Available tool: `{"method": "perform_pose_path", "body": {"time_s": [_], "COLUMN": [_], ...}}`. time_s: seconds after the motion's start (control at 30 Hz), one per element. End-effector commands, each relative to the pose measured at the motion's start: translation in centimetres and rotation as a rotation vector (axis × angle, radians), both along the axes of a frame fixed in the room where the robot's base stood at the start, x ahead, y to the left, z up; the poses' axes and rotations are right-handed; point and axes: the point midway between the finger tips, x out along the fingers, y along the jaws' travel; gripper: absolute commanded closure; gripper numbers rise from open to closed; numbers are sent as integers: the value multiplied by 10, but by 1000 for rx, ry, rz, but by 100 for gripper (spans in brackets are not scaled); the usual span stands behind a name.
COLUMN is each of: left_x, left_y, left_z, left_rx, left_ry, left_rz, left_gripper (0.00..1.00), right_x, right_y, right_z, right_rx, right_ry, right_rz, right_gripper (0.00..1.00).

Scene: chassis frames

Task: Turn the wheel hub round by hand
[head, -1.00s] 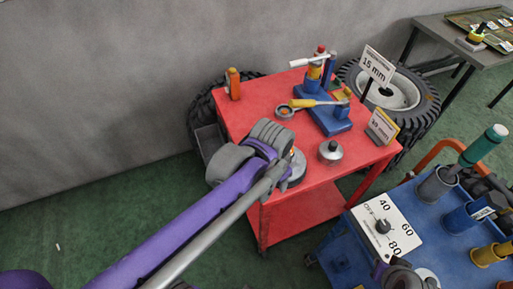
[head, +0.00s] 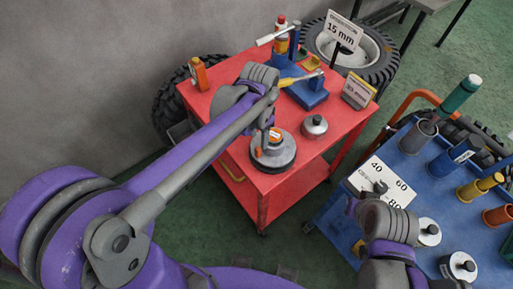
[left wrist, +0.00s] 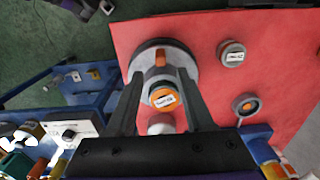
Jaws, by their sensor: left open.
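The wheel hub (head: 274,158) is a round grey disc with a raised centre and an orange part, on the near end of the red cart top. In the left wrist view the hub (left wrist: 146,60) shows its orange bar and a round orange labelled cap. My left gripper (head: 267,134) is over the hub, its arm coming in from the left. In the left wrist view the two fingers of the left gripper (left wrist: 161,88) are apart, one each side of the hub's centre. I cannot tell if they touch it. My right arm shows at lower right; its gripper does not.
A blue cart (head: 430,170) with several cups and a dial plate stands to the right. Tyres lean behind.

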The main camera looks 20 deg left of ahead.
Motion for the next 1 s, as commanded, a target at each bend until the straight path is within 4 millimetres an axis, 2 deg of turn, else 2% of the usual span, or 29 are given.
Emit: {"method": "perform_pose_path", "body": {"time_s": [0.03,0.2,0.4,0.57,0.83,0.87,1.0], "left_x": [0,0,0,0,0,0,0], "left_y": [0,0,0,0,0,0,0], "left_z": [-11,-45,-73,-82,-83,-83,-83], "left_rx": [1,0,-1,-1,0,-1,-1], "left_ry": [1,0,-1,-1,-1,-1,-1], "left_rz": [0,1,1,1,1,1,1], "left_gripper": [48,48,48,48,48,51,76], "right_x": [-1,-3,-4,-4,-4,-4,-4], "right_y": [0,0,0,0,0,0,0], "right_z": [-2,-6,-9,-10,-10,-10,-10], "right_rx": [0,0,0,0,0,0,0], "right_ry": [2,5,7,8,8,8,8], "right_rz": [0,0,0,0,0,0,0], "right_gripper": [100,100,100,100,100,100,100]}}
